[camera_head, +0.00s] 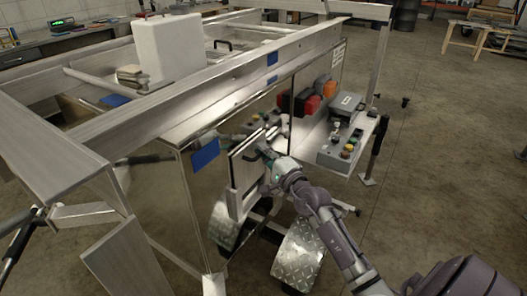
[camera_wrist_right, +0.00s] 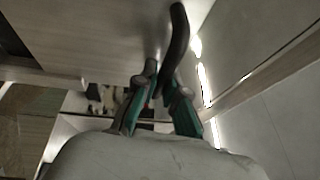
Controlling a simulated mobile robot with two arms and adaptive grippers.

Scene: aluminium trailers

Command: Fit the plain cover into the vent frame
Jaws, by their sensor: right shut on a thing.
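My right gripper (camera_head: 267,152) reaches in from the lower right to the trailer's shiny side wall. In the right wrist view its green-edged fingers (camera_wrist_right: 162,82) are shut on a dark curved handle (camera_wrist_right: 179,38). The handle stands against a flat grey plate, which looks like the plain cover (camera_wrist_right: 90,35). In the head view the cover (camera_head: 245,170) is upright, close to the wall, with a dark edge at its left. The vent frame cannot be made out clearly; the cover and gripper hide that part of the wall. I cannot tell whether they touch. My left gripper is not in view.
A blue patch (camera_head: 206,155) is on the wall left of the cover. Red and black lamps (camera_head: 307,101) are to its right, above a shelf with a grey control box (camera_head: 338,153). Tread-plate fenders (camera_head: 299,252) stick out below.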

